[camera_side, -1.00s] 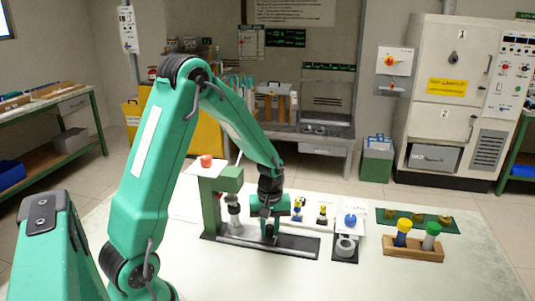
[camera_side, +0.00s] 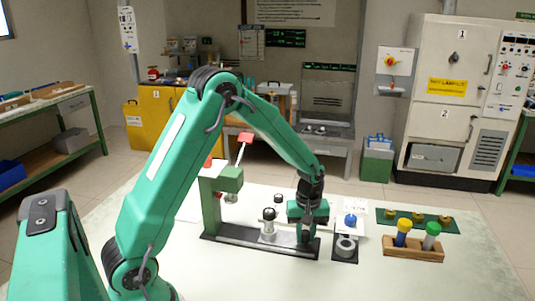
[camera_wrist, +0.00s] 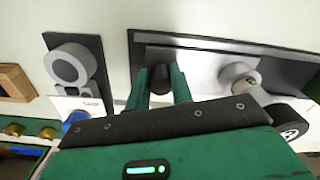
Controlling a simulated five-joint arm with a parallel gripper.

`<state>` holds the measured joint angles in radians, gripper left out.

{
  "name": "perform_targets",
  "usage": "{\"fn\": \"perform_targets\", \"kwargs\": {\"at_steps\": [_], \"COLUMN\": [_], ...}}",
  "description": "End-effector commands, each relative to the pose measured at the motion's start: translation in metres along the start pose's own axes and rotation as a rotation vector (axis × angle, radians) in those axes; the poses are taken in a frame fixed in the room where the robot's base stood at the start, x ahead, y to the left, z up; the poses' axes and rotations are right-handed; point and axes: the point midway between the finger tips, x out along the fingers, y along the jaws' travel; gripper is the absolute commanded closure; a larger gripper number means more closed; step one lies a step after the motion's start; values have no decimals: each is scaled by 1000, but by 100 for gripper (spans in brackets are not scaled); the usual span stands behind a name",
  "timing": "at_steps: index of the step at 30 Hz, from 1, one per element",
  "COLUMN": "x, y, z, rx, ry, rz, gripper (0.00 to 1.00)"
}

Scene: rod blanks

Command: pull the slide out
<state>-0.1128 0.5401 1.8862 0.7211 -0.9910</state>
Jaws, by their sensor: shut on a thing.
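The press (camera_side: 212,205) has a green column and head on a long black base (camera_side: 225,240). Its silver slide (camera_side: 290,239) lies along the base, out to the right of the head; it also shows in the wrist view (camera_wrist: 200,66). A grey cylinder holder (camera_side: 268,228) stands on the slide, clear of the head, with a black-topped piece upright in it. In the wrist view the holder (camera_wrist: 238,75) is right of my fingers. My gripper (camera_wrist: 160,90) is shut on the slide's black knob (camera_wrist: 160,76), near the base's right end.
Right of the base, a grey ring block (camera_side: 345,245) sits on a dark plate. A red-ended lever (camera_side: 245,137) rises above the press. The front tabletop is clear.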

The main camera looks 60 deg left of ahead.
Motion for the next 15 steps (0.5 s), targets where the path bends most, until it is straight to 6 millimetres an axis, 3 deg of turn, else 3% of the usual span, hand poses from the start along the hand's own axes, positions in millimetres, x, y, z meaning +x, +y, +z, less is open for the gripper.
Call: {"fn": "perform_targets", "kwargs": {"at_steps": [8, 9, 12, 15], "x": [-1, -1, -1, -1], "y": [8, 8, 7, 6], "z": [1, 1, 1, 1], "rx": [10, 10, 9, 8], "ry": [9, 9, 8, 7], "rz": [14, 14, 13, 11], "gripper": [100, 76, 56, 56]}}
